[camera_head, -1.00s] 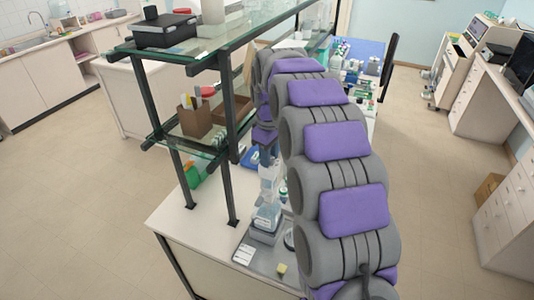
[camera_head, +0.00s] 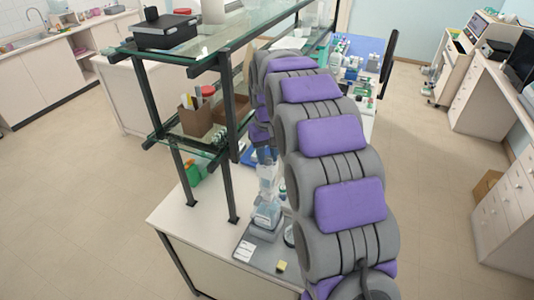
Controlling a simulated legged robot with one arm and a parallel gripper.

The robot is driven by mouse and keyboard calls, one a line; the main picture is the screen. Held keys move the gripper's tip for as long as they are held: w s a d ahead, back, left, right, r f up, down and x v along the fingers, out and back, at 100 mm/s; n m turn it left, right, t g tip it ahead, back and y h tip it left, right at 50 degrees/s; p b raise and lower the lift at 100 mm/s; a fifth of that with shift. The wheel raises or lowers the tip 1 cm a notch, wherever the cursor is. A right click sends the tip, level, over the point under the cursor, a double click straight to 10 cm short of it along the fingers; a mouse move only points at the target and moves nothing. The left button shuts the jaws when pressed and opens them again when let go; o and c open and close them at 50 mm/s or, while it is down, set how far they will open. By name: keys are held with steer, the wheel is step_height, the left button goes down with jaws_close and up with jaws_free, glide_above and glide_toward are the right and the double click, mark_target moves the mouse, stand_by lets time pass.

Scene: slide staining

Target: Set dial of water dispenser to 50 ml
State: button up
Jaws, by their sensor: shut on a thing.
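The water dispenser (camera_head: 267,188) shows as a small clear and pale upright body near the front of the white bench, left of my arm. Its dial is too small to make out, so its setting cannot be read. My arm reaches over the bench and bends down at its far end.
A grey tray (camera_head: 262,253) with a small yellow block (camera_head: 281,266) lies at the bench's front. A dark-framed glass shelf (camera_head: 228,62) rises close on the left, with a brown box (camera_head: 196,119) on its lower level. Bottles crowd the bench behind.

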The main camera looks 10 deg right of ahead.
mark_target(267, 158)
stand_by(0.4)
steer(key=o, duration=1.1)
steer(key=shift+c, duration=0.2)
steer(key=shift+r, duration=0.1)
step_height(267, 158, up, 17)
steer(key=p, duration=0.4)
steer(key=s+f+b, duration=0.4)
steer(key=s+f, duration=0.5)
steer(key=s, duration=0.5)
steer(key=s+f+m+g+b, duration=0.1)
steer(key=s+f+b, duration=0.4)
steer(key=s+f, duration=0.4)
steer(key=s+f+b, duration=0.5)
steer(key=s+f, duration=0.4)
steer(key=s, duration=0.9)
steer(key=shift+s+f+m+g, duration=0.2)
steer(key=shift+s+m+g, duration=0.2)
